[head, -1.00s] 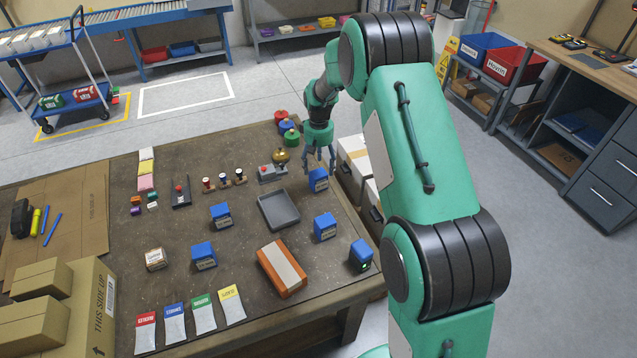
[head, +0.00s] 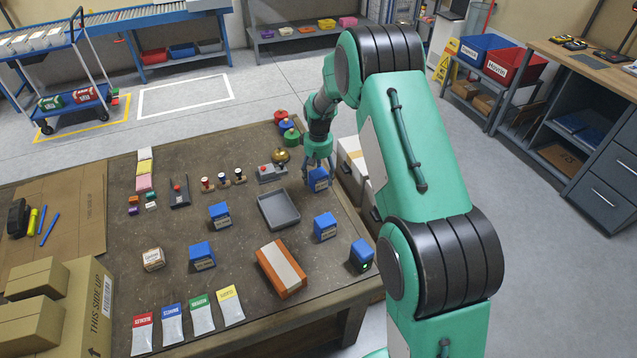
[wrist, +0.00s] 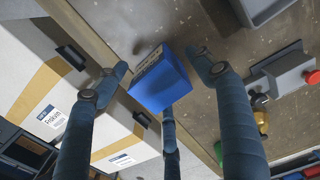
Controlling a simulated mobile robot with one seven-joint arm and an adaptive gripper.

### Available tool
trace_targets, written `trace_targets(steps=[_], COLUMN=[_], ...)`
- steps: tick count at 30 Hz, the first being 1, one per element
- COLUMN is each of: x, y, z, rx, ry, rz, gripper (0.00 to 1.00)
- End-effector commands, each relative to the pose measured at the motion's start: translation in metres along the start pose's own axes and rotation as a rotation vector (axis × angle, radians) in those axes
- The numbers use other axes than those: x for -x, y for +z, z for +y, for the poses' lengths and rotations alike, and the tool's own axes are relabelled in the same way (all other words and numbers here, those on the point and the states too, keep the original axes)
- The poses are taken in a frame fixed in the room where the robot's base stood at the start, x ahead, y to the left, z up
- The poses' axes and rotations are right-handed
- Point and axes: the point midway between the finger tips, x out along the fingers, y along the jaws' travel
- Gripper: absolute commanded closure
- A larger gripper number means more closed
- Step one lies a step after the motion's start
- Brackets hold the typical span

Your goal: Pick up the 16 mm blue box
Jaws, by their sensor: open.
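A blue box (head: 318,181) with a pale label stands near the far right edge of the table. My gripper (head: 318,170) is directly over it, pointing down with fingers open. In the wrist view the blue box (wrist: 160,82) sits between the spread fingers, and I see no clear grip on it. Other blue boxes stand on the table: one left of the grey tray (head: 219,215), one nearer the front (head: 203,256), one right of the tray (head: 325,227) and one at the right edge (head: 361,254). The labels are too small to read, so I cannot tell which is 16 mm.
A grey tray (head: 278,196) lies just in front of my gripper. A grey device with a red button (head: 271,173) and colored round pieces (head: 290,138) are close on its left. White cartons (head: 350,158) stand beyond the table edge on the right. An orange package (head: 281,288) lies toward the front.

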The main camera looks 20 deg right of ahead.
Motion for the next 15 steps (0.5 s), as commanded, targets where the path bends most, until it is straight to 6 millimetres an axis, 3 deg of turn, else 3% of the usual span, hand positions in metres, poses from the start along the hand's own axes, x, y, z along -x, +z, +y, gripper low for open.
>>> trace_targets(steps=[6,15], x=[-0.02,-0.02], y=[0.0,0.0], z=[0.0,0.0], rx=[0.0,0.0], ry=[0.0,0.0], rz=[-0.001,0.0], gripper=[0.31,0.31])
